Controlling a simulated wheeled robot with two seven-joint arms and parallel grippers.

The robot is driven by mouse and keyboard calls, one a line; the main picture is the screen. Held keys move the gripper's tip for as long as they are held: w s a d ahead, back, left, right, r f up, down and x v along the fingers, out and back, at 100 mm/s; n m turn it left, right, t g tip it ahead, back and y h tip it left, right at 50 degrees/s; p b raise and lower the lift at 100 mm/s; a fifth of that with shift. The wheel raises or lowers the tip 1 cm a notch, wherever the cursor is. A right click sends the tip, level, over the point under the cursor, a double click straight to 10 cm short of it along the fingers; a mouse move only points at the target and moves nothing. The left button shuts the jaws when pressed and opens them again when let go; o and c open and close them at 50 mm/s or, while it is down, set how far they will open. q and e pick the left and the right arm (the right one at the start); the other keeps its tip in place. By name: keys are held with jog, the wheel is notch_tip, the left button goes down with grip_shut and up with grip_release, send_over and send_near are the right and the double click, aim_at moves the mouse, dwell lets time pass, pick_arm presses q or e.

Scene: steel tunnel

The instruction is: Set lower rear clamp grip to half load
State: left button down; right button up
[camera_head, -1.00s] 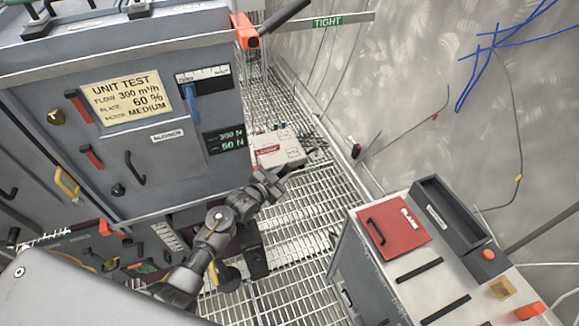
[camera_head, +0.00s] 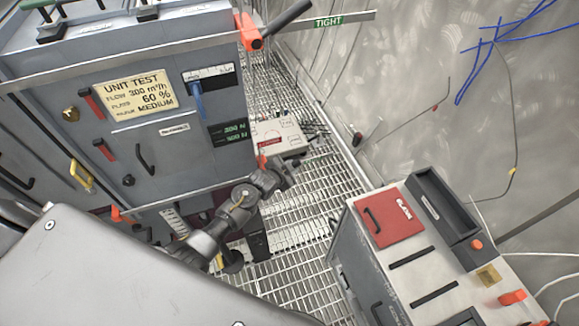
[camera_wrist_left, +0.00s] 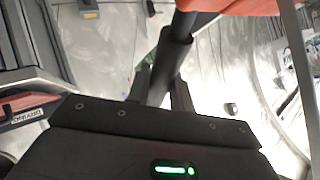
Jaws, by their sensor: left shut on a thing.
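The grey test unit (camera_head: 160,185) stands at left in the head view. Its upper rear clamp lever (camera_head: 285,22) has an orange pivot and a black handle. My left gripper (camera_head: 280,174) is low beside the unit's right rear edge. In the left wrist view, it is shut on a dark round handle (camera_wrist_left: 174,55), with an orange block (camera_wrist_left: 230,5) beyond. A small orange part (camera_head: 262,160) shows at the unit's lower rear edge in the head view. The unit's green display (camera_head: 229,132) has two lines in N; the digits are too blurred to read surely. My right gripper is not in view.
A yellow plate (camera_head: 126,97) on the unit reads "UNIT TEST". A white box (camera_head: 280,135) lies on the grating floor behind. A grey cabinet with a red panel (camera_head: 388,222) stands at right.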

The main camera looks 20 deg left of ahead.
pick_arm(q)
jog(key=shift+s+f, duration=0.1)
jog(key=shift+f, duration=0.05)
jog(key=c, duration=1.2)
grip_release()
jog(key=shift+c, duration=0.2)
jog(key=v, duration=1)
jog(key=shift+s+r+b, duration=0.2)
jog(key=shift+s+b, duration=0.05)
jog(key=shift+b, duration=0.1)
jog(key=shift+a, duration=0.1)
